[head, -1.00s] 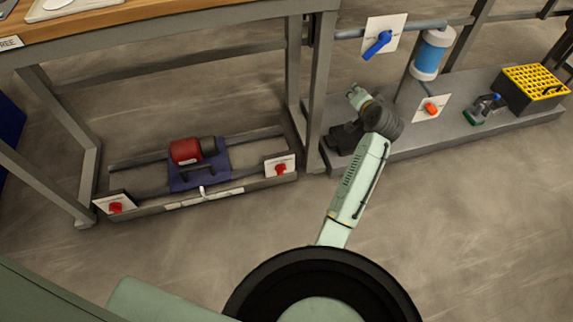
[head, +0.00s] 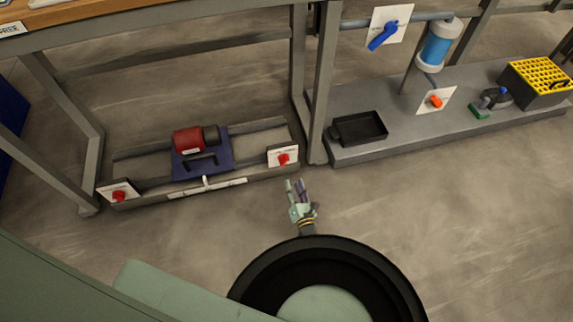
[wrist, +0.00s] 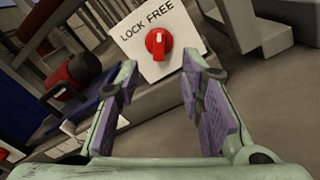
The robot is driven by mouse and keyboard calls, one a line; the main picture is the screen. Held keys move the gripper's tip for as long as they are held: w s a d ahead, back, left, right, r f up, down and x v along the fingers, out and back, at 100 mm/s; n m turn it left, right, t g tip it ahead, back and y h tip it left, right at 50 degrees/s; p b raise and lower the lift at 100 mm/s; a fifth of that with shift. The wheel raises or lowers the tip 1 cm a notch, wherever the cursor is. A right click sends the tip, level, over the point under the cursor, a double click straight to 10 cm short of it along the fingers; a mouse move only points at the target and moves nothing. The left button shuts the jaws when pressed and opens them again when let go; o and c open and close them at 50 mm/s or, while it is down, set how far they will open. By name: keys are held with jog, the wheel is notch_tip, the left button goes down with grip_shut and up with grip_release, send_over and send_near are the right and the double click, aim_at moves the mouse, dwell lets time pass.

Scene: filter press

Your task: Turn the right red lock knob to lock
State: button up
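The right red lock knob (head: 283,159) sits on a white plate (head: 274,152) at the right end of the low frame under the workbench. In the wrist view the knob (wrist: 159,43) lies ahead between my fingertips, and the plate (wrist: 135,33) reads LOCK and FREE. The knob's pale mark points up toward FREE, as far as I can tell. My gripper (head: 296,185) is open and empty, in front of and below the knob in the head view. Its purple finger pads (wrist: 160,92) are apart and do not touch the knob.
A left red knob (head: 118,195) is on the frame's other end. A red motor (head: 188,140) on a blue base (head: 203,164) lies between. A bench leg (head: 317,110) stands just right of the right knob. A black tray (head: 362,127) rests on the grey platform. The front floor is clear.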

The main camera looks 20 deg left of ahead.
aim_at(286, 163)
jog(key=b+x, duration=0.5)
jog(key=x, duration=0.5)
jog(key=shift+w+a+f, duration=0.1)
jog(key=shift+w+a, duration=0.2)
jog(key=shift+c, duration=0.5)
grip_shut()
